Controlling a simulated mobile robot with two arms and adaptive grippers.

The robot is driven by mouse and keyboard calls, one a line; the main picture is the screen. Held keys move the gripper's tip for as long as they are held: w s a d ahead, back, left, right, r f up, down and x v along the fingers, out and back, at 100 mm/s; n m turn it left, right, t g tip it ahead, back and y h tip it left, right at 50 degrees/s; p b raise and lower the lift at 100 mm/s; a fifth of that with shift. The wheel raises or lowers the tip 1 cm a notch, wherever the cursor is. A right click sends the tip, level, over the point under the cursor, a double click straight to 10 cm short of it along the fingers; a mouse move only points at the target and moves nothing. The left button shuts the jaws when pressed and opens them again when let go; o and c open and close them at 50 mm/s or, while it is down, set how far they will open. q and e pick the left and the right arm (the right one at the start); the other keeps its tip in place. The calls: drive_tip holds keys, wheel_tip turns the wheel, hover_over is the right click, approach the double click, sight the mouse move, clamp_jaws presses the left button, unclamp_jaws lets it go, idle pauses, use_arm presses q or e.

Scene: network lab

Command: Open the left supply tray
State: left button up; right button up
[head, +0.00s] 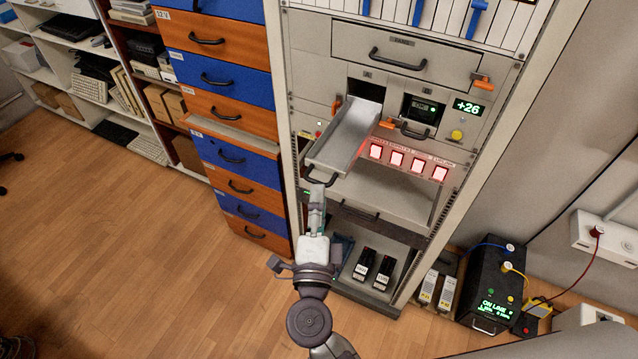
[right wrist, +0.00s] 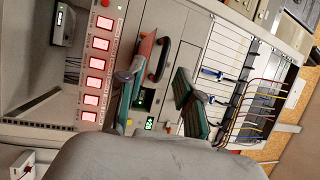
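The left supply tray (head: 350,132) is a shallow grey metal tray. It is pulled well out of its slot in the rack and looks empty inside. Its dark handle (head: 320,178) is on the near end. My right gripper (head: 317,190) is just below and in front of this handle in the head view, seen edge-on. In the right wrist view my right gripper's two green-grey fingers (right wrist: 160,90) stand wide apart. A dark bar handle (right wrist: 160,60) with a reddish part beside it shows past them; I cannot tell whether anything touches. My left gripper is out of view.
The right slot's handle (head: 415,130) and a green +26 display (head: 467,107) are to the right of the tray. Red lit squares (head: 397,159) run below. A blue and orange drawer cabinet (head: 235,155) stands close left. The wooden floor (head: 170,270) is clear.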

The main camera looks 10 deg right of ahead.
drive_tip(key=v, duration=0.7)
drive_tip(key=shift+s, duration=0.4)
drive_tip(key=shift+a+f, duration=0.1)
drive_tip(key=shift+a, duration=0.05)
